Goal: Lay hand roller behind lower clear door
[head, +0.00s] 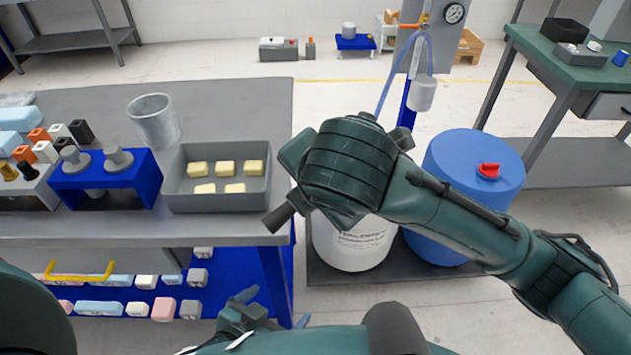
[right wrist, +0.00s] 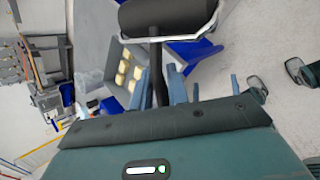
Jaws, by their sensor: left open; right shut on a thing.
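The hand roller (right wrist: 168,16), a dark cylinder in a pale metal frame with a dark handle, is at the top of the right wrist view. My right gripper (right wrist: 160,88) is shut on its handle. In the head view my right wrist hides most of that grip, above the floor just right of the bench. My left gripper (head: 243,312) is open and empty, low in front of the bench's right end. A yellow handle (head: 78,276) at the lower left crosses in front of the lower shelf. The clear door panel itself is hard to make out.
The grey bench top (head: 230,110) carries a grey tray (head: 218,207) of yellow blocks, a metal cup (head: 154,120) and a blue stand (head: 108,188). Several foam blocks (head: 163,309) lie on the lower shelf. A white bucket (head: 352,245) and a blue drum (head: 470,170) stand to the right.

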